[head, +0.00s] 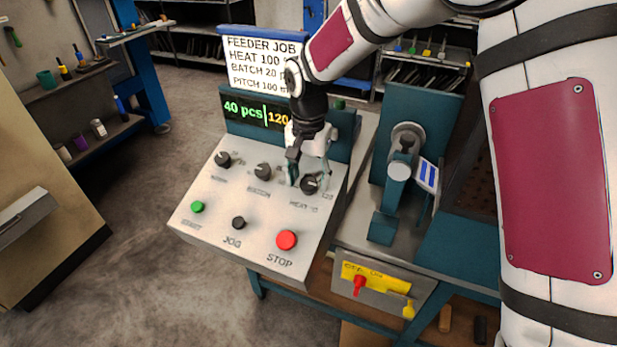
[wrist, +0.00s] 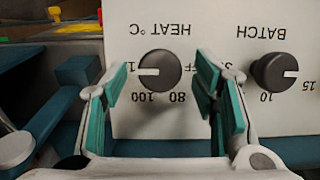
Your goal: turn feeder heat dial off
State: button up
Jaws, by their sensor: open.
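The heat dial (wrist: 159,70) is a dark round knob under the label "HEAT °C", upside down in the wrist view. Its white mark points left in that view, towards a number partly hidden by a finger. In the head view the heat dial (head: 310,186) sits at the right of the control panel (head: 215,235). My gripper (wrist: 162,76) is open, one teal-padded finger on each side of the dial, with gaps visible. In the head view my gripper (head: 308,172) is just over the dial. The "OFF" lettering is partly covered by the other finger.
The batch dial (wrist: 273,71) is close beside one finger. Another knob (head: 223,159), a green start button (head: 197,207), a dark jog button (head: 238,223) and a red stop button (head: 287,240) are on the panel. The display (head: 255,112) shows "40 pcs" and "120".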

jog(key=shift+f, duration=0.15)
jog(key=shift+c, duration=0.5)
jog(key=c, duration=1.1)
